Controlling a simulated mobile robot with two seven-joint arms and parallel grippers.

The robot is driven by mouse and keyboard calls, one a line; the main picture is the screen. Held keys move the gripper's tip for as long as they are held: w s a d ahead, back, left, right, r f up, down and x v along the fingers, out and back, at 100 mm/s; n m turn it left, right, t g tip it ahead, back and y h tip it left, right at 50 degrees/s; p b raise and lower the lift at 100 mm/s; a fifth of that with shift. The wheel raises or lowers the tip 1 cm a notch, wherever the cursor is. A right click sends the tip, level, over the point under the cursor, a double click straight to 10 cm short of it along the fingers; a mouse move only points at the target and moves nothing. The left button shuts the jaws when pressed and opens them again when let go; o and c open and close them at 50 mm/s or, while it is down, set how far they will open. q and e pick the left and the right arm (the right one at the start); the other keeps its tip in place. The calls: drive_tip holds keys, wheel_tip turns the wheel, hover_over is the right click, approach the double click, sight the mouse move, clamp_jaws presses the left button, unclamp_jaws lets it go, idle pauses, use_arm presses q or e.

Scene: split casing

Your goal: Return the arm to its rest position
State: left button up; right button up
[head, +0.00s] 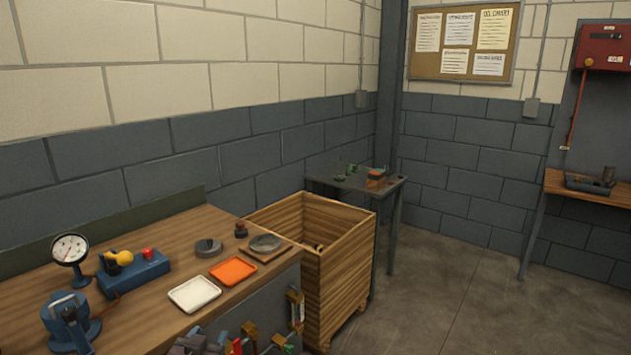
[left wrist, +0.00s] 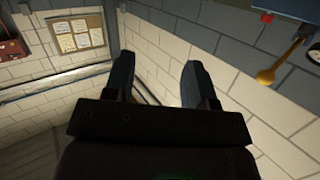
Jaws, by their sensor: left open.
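My left gripper (left wrist: 158,80) shows in the left wrist view with its two dark blue-grey fingers apart and nothing between them. Beyond the fingers are the pale and grey block wall and empty space; they touch nothing that I can see. The wrist view is strongly tilted, with the notice board (left wrist: 75,38) at upper left. In the head view I cannot clearly make out either gripper. My right gripper shows in neither view.
The wooden bench (head: 150,245) holds a dial gauge (head: 70,250), a blue box (head: 133,272), a white tray (head: 194,293), an orange tray (head: 232,271) and a grey round part (head: 208,248). A wooden crate (head: 345,265) stands beside it. Floor at right is clear.

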use_arm(q)
drive_tip(key=s+a+f+g, duration=0.1)
drive_tip(key=s+f, duration=0.3)
drive_tip(key=s, duration=0.5)
drive_tip(key=s+a+f+g, duration=0.1)
drive_tip(key=s+a+f, duration=0.1)
drive_tip(key=s+f, duration=0.3)
drive_tip(key=s+a+f+g+y, duration=0.1)
drive_tip(key=s+f, duration=0.4)
drive_tip(key=s, duration=0.9)
drive_tip(key=shift+a+f+n+g, duration=0.25)
drive_tip(key=shift+a+n+g, duration=0.15)
drive_tip(key=shift+a+g, duration=0.2)
drive_tip(key=shift+d, duration=0.1)
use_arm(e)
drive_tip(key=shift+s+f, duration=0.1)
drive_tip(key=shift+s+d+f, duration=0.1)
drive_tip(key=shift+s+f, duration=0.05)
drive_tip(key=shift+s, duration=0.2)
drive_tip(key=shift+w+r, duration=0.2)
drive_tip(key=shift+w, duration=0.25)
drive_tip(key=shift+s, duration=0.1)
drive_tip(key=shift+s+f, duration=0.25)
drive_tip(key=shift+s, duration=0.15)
